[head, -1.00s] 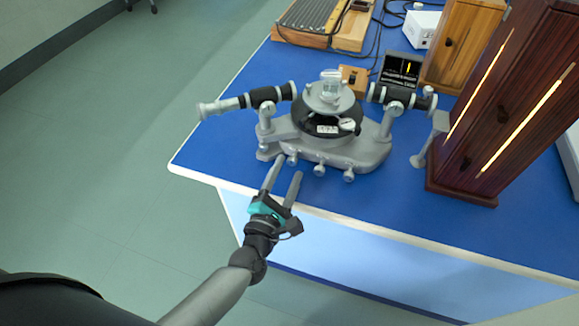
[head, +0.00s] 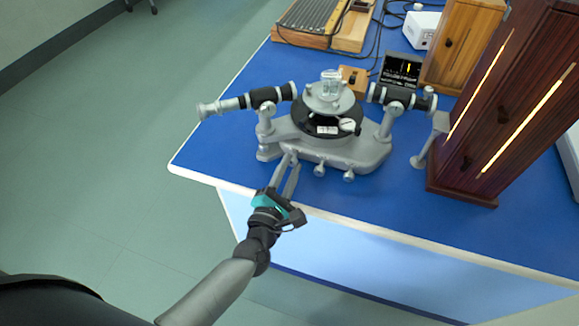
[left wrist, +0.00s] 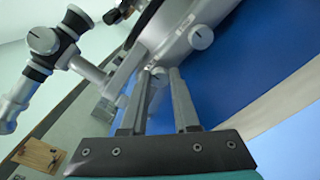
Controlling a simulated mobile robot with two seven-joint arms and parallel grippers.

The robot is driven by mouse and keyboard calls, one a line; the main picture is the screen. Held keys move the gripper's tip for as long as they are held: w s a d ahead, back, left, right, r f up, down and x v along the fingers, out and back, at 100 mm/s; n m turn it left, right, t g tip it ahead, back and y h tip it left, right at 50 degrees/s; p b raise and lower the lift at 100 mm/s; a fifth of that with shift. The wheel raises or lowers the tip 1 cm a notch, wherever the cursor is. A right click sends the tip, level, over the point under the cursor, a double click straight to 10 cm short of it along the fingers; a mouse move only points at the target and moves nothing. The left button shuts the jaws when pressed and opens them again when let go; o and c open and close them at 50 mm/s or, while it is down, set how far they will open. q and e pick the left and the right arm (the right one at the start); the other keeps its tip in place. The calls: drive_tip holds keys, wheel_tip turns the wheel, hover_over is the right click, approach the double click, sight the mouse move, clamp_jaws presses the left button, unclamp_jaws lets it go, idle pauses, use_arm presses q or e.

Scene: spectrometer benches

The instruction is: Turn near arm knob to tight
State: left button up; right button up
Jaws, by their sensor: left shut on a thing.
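A grey spectrometer (head: 350,152) with a black round table stands near the front left corner of the blue bench. Small knobs stick out along its front edge; the middle knob (head: 319,170) and right knob (head: 349,175) are free. My left gripper (head: 290,160) is at the leftmost front knob, its fingers close together on it and mostly hiding it. In the left wrist view, the gripped knob (left wrist: 158,76) shows as a small grey round piece between the fingertips. A free knob (left wrist: 200,37) with a slot mark lies beyond. My right gripper is not in view.
The blue bench (head: 400,215) has a white edge just under my left wrist. A tall dark wooden cabinet (head: 500,130) with glowing slits stands at right. A telescope tube (head: 245,101) reaches out left over the bench. A small black display (head: 401,70) stands behind.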

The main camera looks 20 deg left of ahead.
use_arm(q)
drive_tip(key=shift+m, duration=0.4)
clamp_jaws()
drive_tip(key=m+p, duration=0.1)
drive_tip(key=m, duration=0.2)
drive_tip(key=m+p, duration=0.2)
drive_tip(key=m, duration=0.3)
drive_tip(key=m+p, duration=0.1)
drive_tip(key=m, duration=0.4)
drive_tip(key=shift+p, duration=0.3)
drive_tip(key=m+p, duration=0.1)
drive_tip(key=m, duration=0.3)
drive_tip(key=shift+f, duration=0.1)
drive_tip(key=o, duration=0.9)
unclamp_jaws()
